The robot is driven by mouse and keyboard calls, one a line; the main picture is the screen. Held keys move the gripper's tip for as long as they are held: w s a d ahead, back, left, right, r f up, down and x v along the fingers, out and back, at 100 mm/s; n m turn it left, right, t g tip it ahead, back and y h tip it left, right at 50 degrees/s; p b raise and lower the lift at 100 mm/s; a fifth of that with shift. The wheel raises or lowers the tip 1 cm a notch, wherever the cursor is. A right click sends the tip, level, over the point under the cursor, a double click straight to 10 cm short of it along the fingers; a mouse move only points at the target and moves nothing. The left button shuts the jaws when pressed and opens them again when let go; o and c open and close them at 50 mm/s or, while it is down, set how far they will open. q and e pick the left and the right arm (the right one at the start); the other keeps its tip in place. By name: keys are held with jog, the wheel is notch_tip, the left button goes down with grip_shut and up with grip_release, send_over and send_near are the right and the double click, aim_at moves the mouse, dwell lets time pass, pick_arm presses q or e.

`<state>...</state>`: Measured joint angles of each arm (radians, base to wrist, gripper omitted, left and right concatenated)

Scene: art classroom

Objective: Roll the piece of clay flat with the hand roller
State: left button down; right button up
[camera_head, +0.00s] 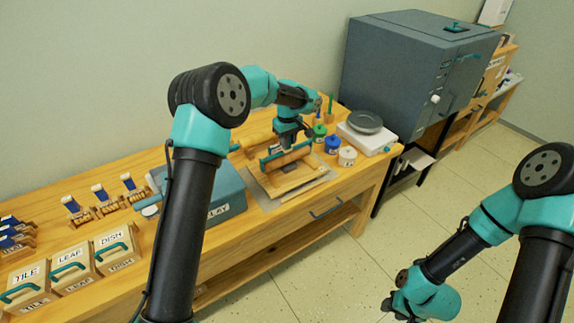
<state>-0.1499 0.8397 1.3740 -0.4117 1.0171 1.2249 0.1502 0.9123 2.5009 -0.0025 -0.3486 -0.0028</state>
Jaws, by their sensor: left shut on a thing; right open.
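My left gripper (287,146) is shut on the hand roller (273,161), which has a wooden cylinder and a teal part. It holds the roller above or on a flat tan board (316,171) on a grey mat (263,198), near the table's front edge. I cannot tell whether the roller touches anything below it. The piece of clay cannot be made out clearly; the roller and gripper cover part of the board. My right gripper (401,308) is open and empty, low over the floor, away from the table.
A blue-grey box labelled CLAY (217,187) stands left of the board. Behind and right are small jars (332,145) and a scale (367,136). A large grey kiln (408,75) stands further right. Labelled boxes (68,267) and small stands line the left.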

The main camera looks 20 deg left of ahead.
pick_arm(q)
jog(key=shift+s+f, duration=0.1)
jog(key=shift+f, duration=0.25)
jog(key=shift+w+a, duration=0.6)
jog(key=shift+a+r, duration=0.1)
jog(key=shift+r, duration=0.15)
jog(key=shift+s+d+f, duration=0.25)
jog(key=shift+s+d, duration=0.15)
jog(key=shift+d, duration=0.1)
